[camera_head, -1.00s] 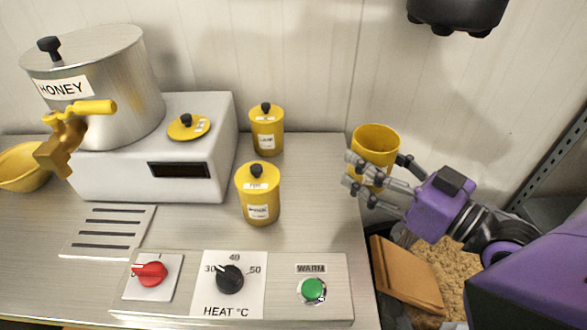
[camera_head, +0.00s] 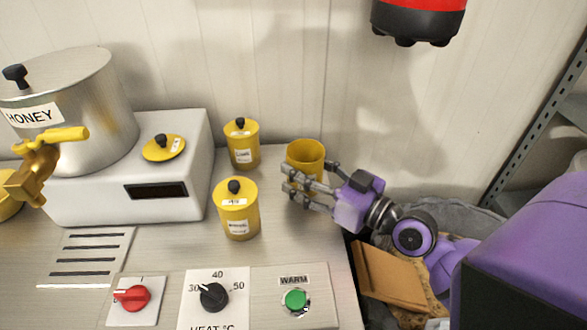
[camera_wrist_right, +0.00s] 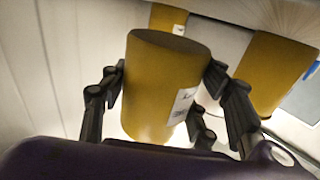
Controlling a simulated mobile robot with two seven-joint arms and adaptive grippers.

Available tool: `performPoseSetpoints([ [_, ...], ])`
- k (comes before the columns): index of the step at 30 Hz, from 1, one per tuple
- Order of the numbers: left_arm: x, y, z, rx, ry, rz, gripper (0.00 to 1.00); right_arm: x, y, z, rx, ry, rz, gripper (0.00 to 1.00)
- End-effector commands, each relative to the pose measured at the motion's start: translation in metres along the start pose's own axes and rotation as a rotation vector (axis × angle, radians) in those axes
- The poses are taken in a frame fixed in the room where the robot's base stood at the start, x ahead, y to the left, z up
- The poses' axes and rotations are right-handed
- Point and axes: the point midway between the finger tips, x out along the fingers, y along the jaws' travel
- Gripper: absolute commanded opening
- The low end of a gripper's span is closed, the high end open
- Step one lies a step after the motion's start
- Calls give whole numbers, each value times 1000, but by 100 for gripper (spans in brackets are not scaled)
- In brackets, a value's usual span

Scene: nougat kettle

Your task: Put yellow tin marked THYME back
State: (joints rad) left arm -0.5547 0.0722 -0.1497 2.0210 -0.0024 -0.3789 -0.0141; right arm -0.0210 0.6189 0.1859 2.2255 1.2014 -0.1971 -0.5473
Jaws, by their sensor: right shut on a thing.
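My right gripper (camera_head: 308,190) is shut on a yellow tin (camera_head: 305,152) with no lid on it, at the right end of the counter. The tin stands roughly upright; its lower part is behind the fingers, so I cannot tell whether it touches the counter. In the right wrist view the held tin (camera_wrist_right: 160,90) sits between the fingers, its white label side-on and unreadable. A yellow lid (camera_head: 163,147) with a black knob lies on the white box (camera_head: 170,208). Two lidded yellow tins, one behind (camera_head: 242,145) and one in front (camera_head: 237,212), stand left of the gripper; their labels are too small to read.
The HONEY kettle (camera_head: 75,110) with its yellow tap stands on the white box at left. A control panel with a red knob (camera_head: 132,298), heat dial (camera_head: 214,297) and green button (camera_head: 295,300) lies in front. A red-and-black object (camera_head: 418,20) hangs above. Bare counter lies right of the front tin.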

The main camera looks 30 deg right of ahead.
Motion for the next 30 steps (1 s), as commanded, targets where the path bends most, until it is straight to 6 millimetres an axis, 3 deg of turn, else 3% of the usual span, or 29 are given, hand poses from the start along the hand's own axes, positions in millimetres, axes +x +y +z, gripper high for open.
performPoseSetpoints([
  [8,0,1,-4,0,6,2,23,23,0,10,2,4,1,14],
  [12,1,1,-3,0,6,2,23,36,0,26,1,0,1,14],
  [23,3,1,-4,2,9,3,23,36,0,31,0,-2,1,14],
  [24,3,1,-4,2,10,3,23,36,0,31,0,-2,1,59],
  [28,2,1,-5,2,10,3,23,36,0,30,0,-1,1,75],
  [30,2,1,-5,2,10,3,23,36,0,30,0,0,1,75],
])
